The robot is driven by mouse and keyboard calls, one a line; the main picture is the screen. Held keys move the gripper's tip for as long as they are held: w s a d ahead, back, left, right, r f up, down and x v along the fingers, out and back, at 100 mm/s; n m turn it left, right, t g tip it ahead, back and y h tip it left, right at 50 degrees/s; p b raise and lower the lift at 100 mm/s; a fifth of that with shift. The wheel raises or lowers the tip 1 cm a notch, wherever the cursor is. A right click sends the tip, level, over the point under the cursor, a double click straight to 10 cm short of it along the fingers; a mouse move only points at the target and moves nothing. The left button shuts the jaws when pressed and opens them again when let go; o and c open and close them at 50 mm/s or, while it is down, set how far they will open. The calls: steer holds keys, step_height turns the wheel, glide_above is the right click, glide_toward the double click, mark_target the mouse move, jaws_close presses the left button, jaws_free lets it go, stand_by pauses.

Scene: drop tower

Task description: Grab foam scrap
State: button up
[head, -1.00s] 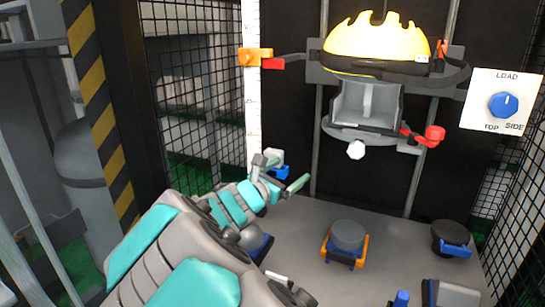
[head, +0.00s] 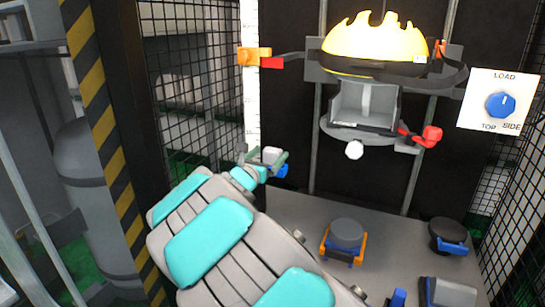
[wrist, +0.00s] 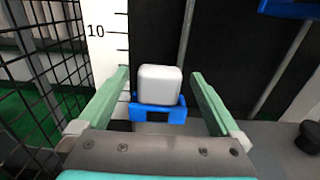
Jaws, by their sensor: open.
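A white block with rounded edges, which looks like the foam scrap (wrist: 159,85), sits upright in a blue holder (wrist: 158,114). In the wrist view it lies centred between the two green fingers of my gripper (wrist: 159,76), with gaps on both sides. My gripper is open and empty. In the head view the foam scrap (head: 271,154) shows at the fingertips of my gripper (head: 263,158), and part of the blue holder (head: 282,171) shows behind. My arm hides the rest. I cannot tell how far the fingers reach along the block.
A marked white scale (wrist: 108,40) stands behind on the left, beside a black mesh fence (head: 198,90). A grey puck in an orange holder (head: 346,236) and a dark puck (head: 449,232) stand on the base plate.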

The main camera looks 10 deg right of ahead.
steer(key=c, duration=1.3)
